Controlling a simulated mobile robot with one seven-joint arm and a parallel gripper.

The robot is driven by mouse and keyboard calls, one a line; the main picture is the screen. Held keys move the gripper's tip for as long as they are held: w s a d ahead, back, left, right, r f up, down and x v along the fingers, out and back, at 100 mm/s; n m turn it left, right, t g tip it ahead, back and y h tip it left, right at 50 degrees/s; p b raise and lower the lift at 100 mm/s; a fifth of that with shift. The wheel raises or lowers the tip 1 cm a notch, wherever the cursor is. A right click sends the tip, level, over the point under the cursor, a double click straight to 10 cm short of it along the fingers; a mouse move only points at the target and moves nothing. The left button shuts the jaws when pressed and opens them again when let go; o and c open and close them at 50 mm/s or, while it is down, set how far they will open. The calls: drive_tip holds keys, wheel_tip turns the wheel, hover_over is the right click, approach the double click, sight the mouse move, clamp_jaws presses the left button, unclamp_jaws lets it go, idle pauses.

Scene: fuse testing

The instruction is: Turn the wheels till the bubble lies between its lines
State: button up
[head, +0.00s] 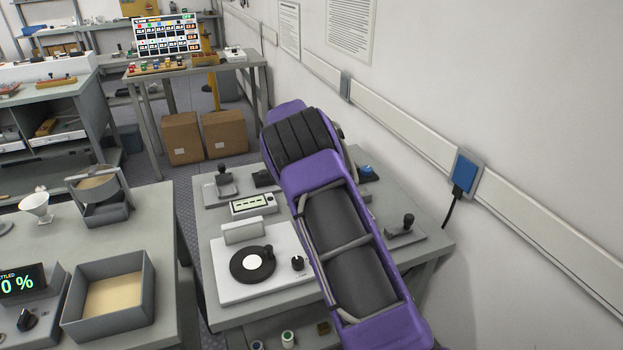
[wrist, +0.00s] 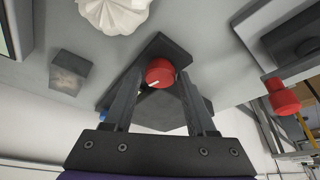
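A red wheel (wrist: 160,72) with a white mark sits on a dark plate in the wrist view. The two fingers of my gripper (wrist: 162,80) stand apart on either side of it; I cannot tell whether they touch it. A second red wheel or knob (wrist: 283,95) shows at the right. In the head view, a pale box with a greenish marked window (head: 253,204), which looks like the level, lies on the table left of my purple arm. Its bubble is too small to place. My arm hides the gripper and red wheels there.
A white unit with a black disc (head: 253,263) stands at the table's front. Black-knobbed devices stand at left (head: 222,180) and right (head: 404,229). A blue knob (head: 367,170) shows beside my arm. A white wall (head: 480,130) bounds the right side.

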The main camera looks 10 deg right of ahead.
drive_tip(key=shift+o, duration=1.1)
drive_tip(key=shift+r, duration=0.1)
drive_tip(key=v, duration=1.7)
drive_tip(key=shift+r+p, duration=0.15)
drive_tip(key=shift+p, duration=0.2)
